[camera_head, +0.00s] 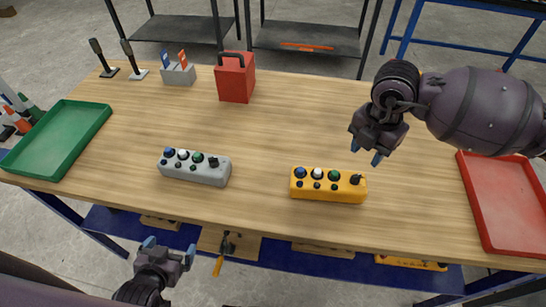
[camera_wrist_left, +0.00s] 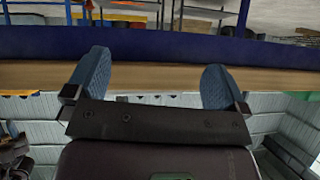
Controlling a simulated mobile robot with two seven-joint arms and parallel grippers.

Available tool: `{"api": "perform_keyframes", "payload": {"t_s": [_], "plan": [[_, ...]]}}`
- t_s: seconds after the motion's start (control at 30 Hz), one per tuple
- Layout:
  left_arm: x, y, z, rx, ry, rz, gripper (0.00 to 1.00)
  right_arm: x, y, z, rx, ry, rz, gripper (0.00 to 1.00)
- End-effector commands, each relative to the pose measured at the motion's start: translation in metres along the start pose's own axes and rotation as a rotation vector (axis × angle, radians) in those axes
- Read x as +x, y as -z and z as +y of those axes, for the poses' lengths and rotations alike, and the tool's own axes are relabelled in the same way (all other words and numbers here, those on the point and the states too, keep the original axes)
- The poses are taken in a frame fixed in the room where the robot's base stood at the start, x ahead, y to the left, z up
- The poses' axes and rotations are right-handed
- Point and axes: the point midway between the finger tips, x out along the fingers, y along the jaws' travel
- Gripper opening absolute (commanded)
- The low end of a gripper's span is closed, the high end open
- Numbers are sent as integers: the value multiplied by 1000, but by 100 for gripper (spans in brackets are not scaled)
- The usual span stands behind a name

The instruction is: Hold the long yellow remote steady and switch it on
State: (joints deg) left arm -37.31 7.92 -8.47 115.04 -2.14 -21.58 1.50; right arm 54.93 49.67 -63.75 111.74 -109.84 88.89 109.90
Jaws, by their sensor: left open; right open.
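The long yellow remote (camera_head: 328,185) lies on the wooden table right of centre, with blue, white, green and black knobs or buttons on its top. My right gripper (camera_head: 368,157) is open and empty, above the table behind the remote and a little to its right. My left gripper (camera_head: 168,247) is open and empty, in front of the table's near edge and well left of the remote. In the left wrist view its two blue fingertips (camera_wrist_left: 160,80) stand wide apart with nothing between them. The remote's switch state cannot be told.
A similar grey remote (camera_head: 195,167) lies left of the yellow one. A green tray (camera_head: 98,110) is at the left, a red tray (camera_head: 468,185) at the right. A red box (camera_head: 235,78) and a grey holder (camera_head: 178,74) stand at the back. The table's middle is clear.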

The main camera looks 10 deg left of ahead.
Motion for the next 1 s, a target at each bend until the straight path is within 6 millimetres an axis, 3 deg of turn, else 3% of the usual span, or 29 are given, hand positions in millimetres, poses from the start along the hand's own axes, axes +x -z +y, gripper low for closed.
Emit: {"api": "perform_keyframes", "payload": {"t_s": [0.23, 0.37, 0.77, 0.87, 1.0], "plan": [[-29, -23, -7, -1, 46, -52, 100, 0, 0, 0, -1, -1, 1, 43], [-37, -20, -12, 57, 66, -25, 100, 0, 0, 0, -1, -1, 1, 43], [-19, 62, -13, 434, 60, 301, 100, 0, 0, 0, -1, -1, 1, 43], [-15, 90, -8, 571, 55, 424, 100, 0, 0, 0, -1, -1, 1, 43], [-9, 141, 14, 859, 47, 666, 100, 0, 0, 0, -1, -1, 1, 43]]}}
